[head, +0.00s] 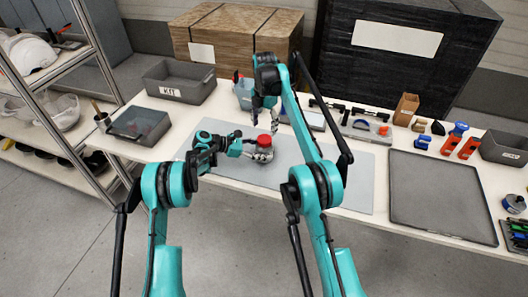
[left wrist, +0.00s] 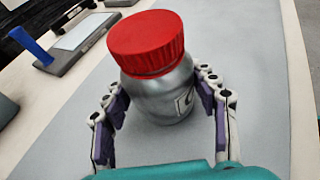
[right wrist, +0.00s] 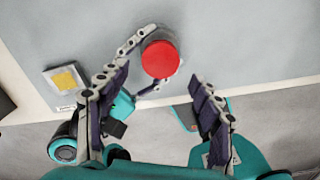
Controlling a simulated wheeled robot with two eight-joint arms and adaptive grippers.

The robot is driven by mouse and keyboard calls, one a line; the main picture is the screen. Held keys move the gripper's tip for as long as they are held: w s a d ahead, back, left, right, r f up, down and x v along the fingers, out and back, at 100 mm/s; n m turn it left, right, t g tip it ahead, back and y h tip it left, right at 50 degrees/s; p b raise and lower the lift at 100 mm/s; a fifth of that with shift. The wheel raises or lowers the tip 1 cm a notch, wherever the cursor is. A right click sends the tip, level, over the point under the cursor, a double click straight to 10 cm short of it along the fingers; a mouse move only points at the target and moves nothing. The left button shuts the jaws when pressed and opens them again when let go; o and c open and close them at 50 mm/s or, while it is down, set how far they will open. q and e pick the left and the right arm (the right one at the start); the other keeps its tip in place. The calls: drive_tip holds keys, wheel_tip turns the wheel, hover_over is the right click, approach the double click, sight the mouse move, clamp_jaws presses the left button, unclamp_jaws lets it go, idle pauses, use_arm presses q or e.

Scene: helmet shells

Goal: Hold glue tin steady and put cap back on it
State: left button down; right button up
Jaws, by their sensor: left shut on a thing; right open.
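In the head view the tin (head: 263,154) and cap (head: 264,140) are near the mat's middle. My left gripper (left wrist: 172,100) is shut around the tin's body from the side. My right gripper (head: 265,108) is open and empty, above and behind the tin, fingers pointing down. In the right wrist view the cap (right wrist: 160,59) shows from above, beyond the open fingers, apart from them.
The grey mat (head: 340,185) is mostly clear right of the tin. A dark tray (head: 440,190) lies at the right. A grey bin (head: 180,82) and a lidded box (head: 138,125) stand at the left. A bluish container (head: 243,93) stands behind the tin, near my right gripper.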

sight(264, 139)
drive_tip(key=shift+f, duration=2.85)
